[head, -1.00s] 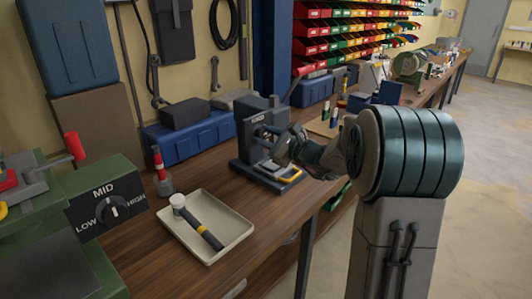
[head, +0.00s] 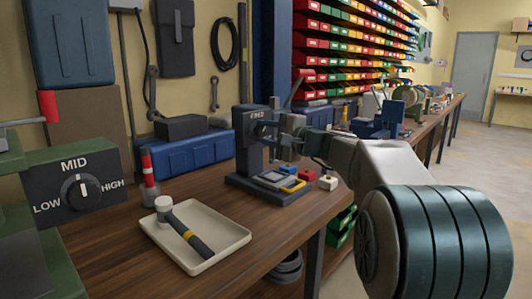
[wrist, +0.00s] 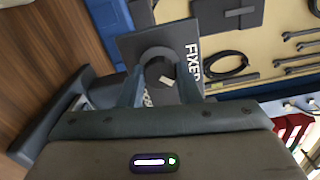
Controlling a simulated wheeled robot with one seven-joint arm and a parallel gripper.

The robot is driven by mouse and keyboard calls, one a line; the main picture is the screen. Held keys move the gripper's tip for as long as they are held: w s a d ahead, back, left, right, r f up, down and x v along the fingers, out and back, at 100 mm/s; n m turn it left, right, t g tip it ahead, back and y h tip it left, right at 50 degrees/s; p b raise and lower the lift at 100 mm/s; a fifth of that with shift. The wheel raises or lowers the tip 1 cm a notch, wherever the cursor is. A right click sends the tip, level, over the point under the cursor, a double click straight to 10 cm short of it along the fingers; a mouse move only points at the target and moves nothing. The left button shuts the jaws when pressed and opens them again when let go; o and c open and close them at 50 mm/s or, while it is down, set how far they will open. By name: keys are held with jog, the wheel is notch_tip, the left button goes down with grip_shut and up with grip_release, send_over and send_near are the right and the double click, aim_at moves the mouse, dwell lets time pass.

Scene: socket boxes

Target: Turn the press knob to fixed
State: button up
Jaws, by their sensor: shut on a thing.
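The dark grey press (head: 247,158) stands on the workbench, with a face plate partly hidden by my gripper. In the wrist view, the plate (wrist: 130,45) reads FIXED at its right side; a second label near the lower edge is mostly covered. The round dark press knob (wrist: 160,68) sits in the plate and bears a small pale mark toward its lower right. My gripper (wrist: 160,82) has one finger on each side of the knob and is shut on it. In the head view my gripper (head: 277,130) is at the press's front, its fingertips hard to make out.
A green machine with a LOW/MID/HIGH dial (head: 81,192) stands at left. A beige tray (head: 233,238) holds a hammer (head: 184,229). Small red (head: 306,175) and white (head: 328,182) blocks lie near the press base. Open floor lies to the right.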

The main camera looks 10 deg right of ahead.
jog(key=n+b, duration=0.1)
jog(key=b, duration=0.1)
jog(key=n+b, duration=0.2)
jog(key=b, duration=0.1)
jog(key=n+b, duration=0.2)
jog(key=shift+f, duration=0.35)
jog(key=n+b, duration=0.3)
jog(key=shift+r+b, duration=0.25)
jog(key=shift+b, duration=0.05)
jog(key=shift+n, duration=0.4)
jog(key=o, duration=1)
jog(key=shift+c, duration=0.2)
jog(key=shift+r, duration=0.1)
jog(key=p+v, duration=0.1)
jog(key=v, duration=1.3)
jog(key=shift+w+p, duration=0.1)
jog(key=shift+p, duration=0.2)
